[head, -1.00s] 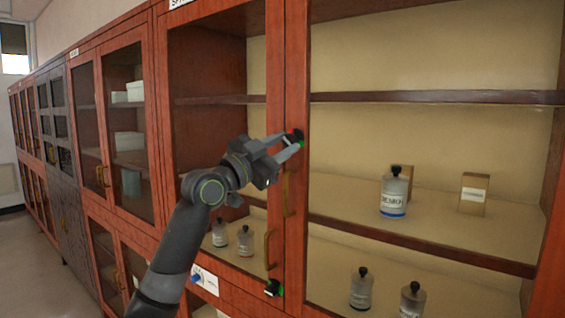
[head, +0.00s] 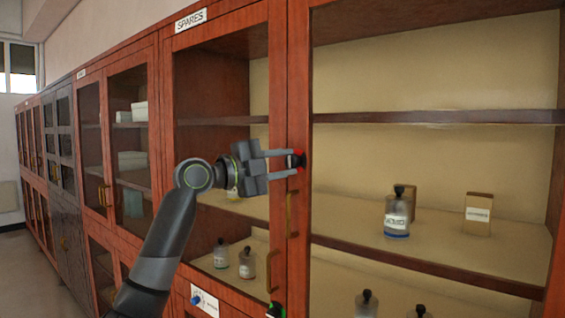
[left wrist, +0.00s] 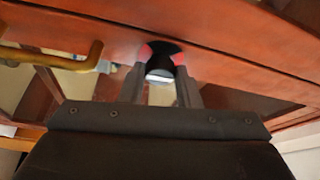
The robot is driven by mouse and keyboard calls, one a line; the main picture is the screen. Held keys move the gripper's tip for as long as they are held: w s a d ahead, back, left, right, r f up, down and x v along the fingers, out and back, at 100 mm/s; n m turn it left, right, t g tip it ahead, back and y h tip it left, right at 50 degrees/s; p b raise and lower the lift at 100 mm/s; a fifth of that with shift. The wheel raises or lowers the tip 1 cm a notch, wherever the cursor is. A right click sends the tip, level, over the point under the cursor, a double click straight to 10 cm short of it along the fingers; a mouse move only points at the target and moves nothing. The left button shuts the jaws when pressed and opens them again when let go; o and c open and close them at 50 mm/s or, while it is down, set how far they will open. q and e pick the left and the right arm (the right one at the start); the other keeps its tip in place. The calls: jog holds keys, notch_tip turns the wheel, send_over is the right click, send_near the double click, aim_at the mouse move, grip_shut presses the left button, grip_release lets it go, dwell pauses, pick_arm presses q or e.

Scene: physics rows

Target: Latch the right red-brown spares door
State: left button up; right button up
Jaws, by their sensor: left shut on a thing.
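The right red-brown spares door (head: 300,60) is glazed and looks flush with the left spares door (head: 278,90). A black latch knob (head: 297,161) sits on its stile, with red showing beside it. My left gripper (head: 296,161) is shut on this latch knob, its fingers reaching in from the left. In the left wrist view the black knob (left wrist: 160,55) with a pale face lies between the fingertips, with red at both sides. The fingers partly hide the knob. My right gripper is not in view.
Brass handles (head: 292,213) hang below the knob, and one shows at left in the wrist view (left wrist: 60,58). A lower black latch (head: 276,310) shows green. Bottles (head: 397,215) and a box (head: 478,212) stand on shelves inside. More cabinets (head: 125,140) run left.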

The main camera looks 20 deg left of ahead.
pick_arm(q)
jog(key=shift+m, duration=0.4)
jog(key=o, duration=1)
jog(key=shift+c, duration=0.2)
jog(key=r+b+v, duration=0.1)
jog(key=b+v, duration=0.6)
jog(key=v, duration=1)
jog(key=shift+s+a+f, duration=0.1)
jog(key=shift+a, duration=0.05)
